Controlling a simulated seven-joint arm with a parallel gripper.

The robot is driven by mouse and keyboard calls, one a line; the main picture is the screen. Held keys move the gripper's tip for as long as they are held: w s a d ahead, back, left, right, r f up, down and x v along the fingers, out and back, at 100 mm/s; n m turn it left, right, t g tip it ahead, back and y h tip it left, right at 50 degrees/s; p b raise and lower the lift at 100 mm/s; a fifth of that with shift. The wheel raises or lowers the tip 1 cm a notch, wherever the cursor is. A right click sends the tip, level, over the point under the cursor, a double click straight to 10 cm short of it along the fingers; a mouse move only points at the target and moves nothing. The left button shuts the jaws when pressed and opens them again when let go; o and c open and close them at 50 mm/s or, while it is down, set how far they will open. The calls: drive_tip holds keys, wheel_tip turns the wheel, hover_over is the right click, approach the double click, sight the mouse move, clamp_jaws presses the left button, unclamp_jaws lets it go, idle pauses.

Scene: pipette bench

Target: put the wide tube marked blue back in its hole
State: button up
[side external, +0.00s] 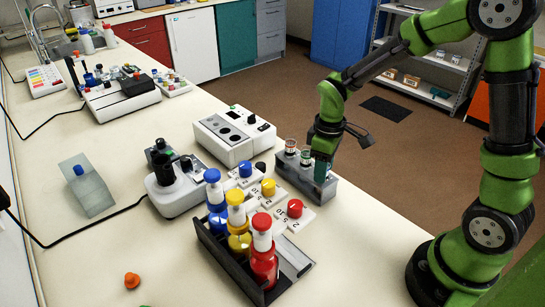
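A grey rack (318,188) stands near the table's right edge, in front of my arm. Two clear wide tubes stand in it: one with a reddish mark (291,146) and one with a greenish mark (305,155). My gripper (321,176) points down at the rack's right end, beside the green-marked tube. A small teal patch shows at its fingertips; I cannot tell whether this is a finger or part of a tube. No tube marked blue shows clearly. The hole under the gripper is hidden.
Bottles with blue, yellow and red caps stand in a dark tray (222,255) in front. Numbered cards with coloured knobs lie between. A microscope-like device (172,190) is at left.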

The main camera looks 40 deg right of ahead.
drive_tip(key=shift+o, duration=1.1)
wheel_tip(320, 180, up, 16)
drive_tip(key=s+a+m+t+y, duration=0.1)
drive_tip(key=s+m+t, duration=0.2)
drive_tip(key=s+m, duration=0.1)
drive_tip(key=s+a+r+m+t+y, duration=0.1)
drive_tip(key=s+a+m+t, duration=0.1)
drive_tip(key=s+m+t, duration=0.2)
drive_tip(key=s, duration=0.3)
drive_tip(key=shift+s+a+r, duration=0.25)
idle(0.4)
